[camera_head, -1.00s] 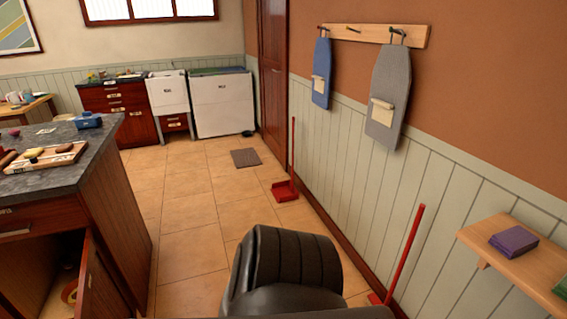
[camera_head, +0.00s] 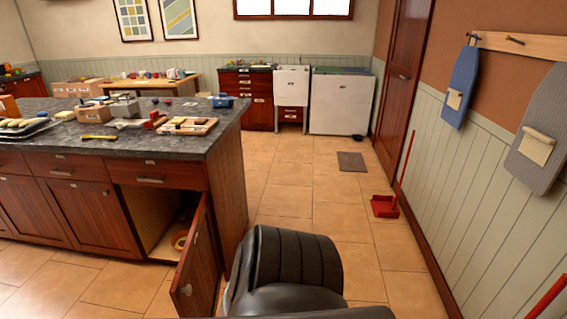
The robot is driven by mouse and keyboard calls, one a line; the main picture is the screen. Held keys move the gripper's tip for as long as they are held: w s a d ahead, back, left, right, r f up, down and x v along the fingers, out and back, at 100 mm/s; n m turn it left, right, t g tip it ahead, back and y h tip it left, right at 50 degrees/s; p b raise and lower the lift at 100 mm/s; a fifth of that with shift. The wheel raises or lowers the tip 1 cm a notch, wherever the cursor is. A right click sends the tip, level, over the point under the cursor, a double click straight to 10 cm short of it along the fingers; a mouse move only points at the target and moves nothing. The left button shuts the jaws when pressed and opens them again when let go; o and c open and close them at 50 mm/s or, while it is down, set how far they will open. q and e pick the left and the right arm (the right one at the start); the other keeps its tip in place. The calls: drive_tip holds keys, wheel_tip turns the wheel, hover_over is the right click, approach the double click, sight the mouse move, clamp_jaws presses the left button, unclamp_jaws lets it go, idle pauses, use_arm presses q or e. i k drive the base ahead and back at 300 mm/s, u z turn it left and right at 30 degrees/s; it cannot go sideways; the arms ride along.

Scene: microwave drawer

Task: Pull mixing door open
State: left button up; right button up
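A kitchen island with dark red wood cabinets stands at the left. One cabinet door (camera_head: 196,262) at its right end stands open, swung out toward me. Inside that cabinet (camera_head: 160,225) a round orange-brown item (camera_head: 181,240) shows. Another cabinet door (camera_head: 82,212) to its left is shut and has a handle near its top. Small labels sit on the fronts, too small to read, so I cannot tell which door is the mixing door. Neither of my grippers is in view; only a black part of my own body shows at the bottom centre.
The dark stone counter (camera_head: 225,124) holds boards, boxes and tools. The tiled floor (camera_head: 285,200) right of the island is clear up to a grey mat (camera_head: 352,162). A red dustpan (camera_head: 384,206) stands by the right wall, where two ironing boards hang. White units (camera_head: 341,103) stand at the back.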

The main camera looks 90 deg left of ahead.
sight(194, 289)
drive_tip(key=u, duration=2.1)
drive_tip(key=i, duration=3.45)
drive_tip(key=u, duration=3.5)
